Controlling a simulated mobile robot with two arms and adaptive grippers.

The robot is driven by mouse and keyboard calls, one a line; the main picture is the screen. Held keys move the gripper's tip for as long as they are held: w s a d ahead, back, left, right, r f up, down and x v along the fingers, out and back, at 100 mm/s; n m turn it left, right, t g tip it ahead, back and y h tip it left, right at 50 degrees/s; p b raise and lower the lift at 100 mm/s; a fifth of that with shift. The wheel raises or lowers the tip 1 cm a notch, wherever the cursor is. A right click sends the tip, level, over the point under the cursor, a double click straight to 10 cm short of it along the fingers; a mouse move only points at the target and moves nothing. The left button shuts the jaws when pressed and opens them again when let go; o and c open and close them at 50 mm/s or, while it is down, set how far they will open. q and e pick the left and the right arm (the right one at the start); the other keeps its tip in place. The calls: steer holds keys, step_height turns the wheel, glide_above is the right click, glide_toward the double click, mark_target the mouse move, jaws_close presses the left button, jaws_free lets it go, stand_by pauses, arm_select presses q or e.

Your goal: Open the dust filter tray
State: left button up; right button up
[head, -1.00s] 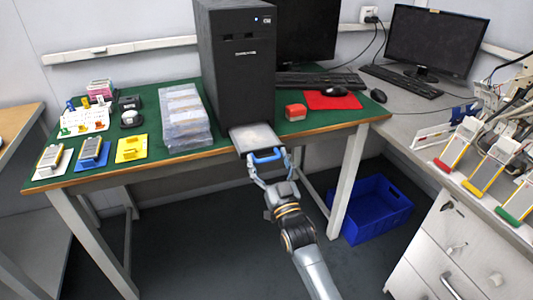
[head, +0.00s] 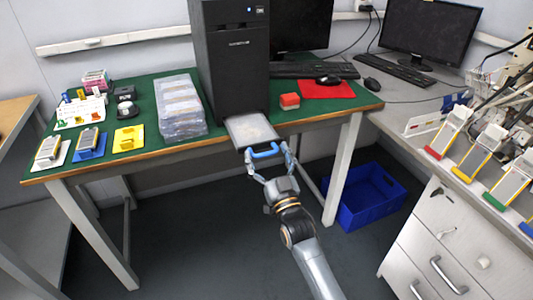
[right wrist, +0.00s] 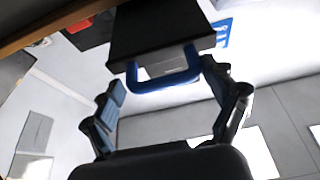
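The dust filter tray (head: 252,131) is a flat grey tray sticking out from the bottom front of the black computer tower (head: 232,60). It has a blue U-shaped handle (head: 264,152) on its front; the tray's dark underside (right wrist: 160,35) and the handle (right wrist: 165,83) show in the right wrist view. The tray's back end is hidden in the tower. My left gripper is not in view.
A blue crate (head: 365,197) stands on the floor at right. The space in front of the tray is clear apart from my arm.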

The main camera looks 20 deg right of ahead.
steer(key=shift+s+a+f, duration=0.1)
steer(key=v, duration=1.1)
steer(key=shift+s, duration=0.4)
steer(key=shift+f, duration=0.15)
